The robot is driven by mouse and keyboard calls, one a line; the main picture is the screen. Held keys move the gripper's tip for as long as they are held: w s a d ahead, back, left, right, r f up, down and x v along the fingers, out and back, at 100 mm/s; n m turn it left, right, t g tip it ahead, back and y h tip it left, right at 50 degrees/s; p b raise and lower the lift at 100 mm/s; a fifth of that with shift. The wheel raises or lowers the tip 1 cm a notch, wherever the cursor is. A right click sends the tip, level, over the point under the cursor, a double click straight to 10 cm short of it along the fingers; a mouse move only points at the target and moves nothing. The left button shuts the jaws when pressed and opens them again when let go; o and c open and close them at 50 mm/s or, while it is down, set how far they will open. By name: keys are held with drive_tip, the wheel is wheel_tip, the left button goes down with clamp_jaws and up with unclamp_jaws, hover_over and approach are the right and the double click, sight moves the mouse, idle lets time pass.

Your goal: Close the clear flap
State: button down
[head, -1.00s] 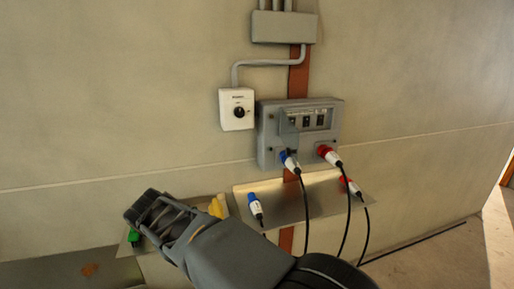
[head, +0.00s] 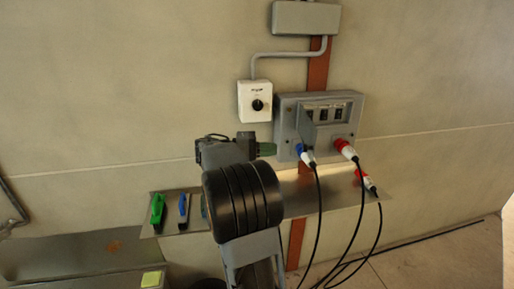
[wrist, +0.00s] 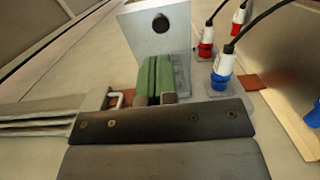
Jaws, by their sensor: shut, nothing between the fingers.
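The clear flap (head: 306,126) is a small greyish pane standing out from the left part of the grey socket panel (head: 348,104), so it looks open. My gripper (head: 266,149) is shut and empty, just left of the panel's lower left side, pointing right. Its green fingers (wrist: 158,66) are together in the wrist view, in front of the plate's lower edge. I cannot tell whether they touch it.
A blue plug (head: 306,155) and a red plug (head: 346,149) sit in the panel's lower sockets, with black cables hanging. A white dial box (head: 254,101) is above my gripper. A metal shelf (head: 318,196) below holds another red plug (head: 366,181) and green and blue tools (head: 157,209).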

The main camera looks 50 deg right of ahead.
drive_tip(key=p+x, duration=0.2)
drive_tip(key=x, duration=0.5)
drive_tip(key=shift+s+d, duration=0.2)
drive_tip(key=shift+f, duration=0.15)
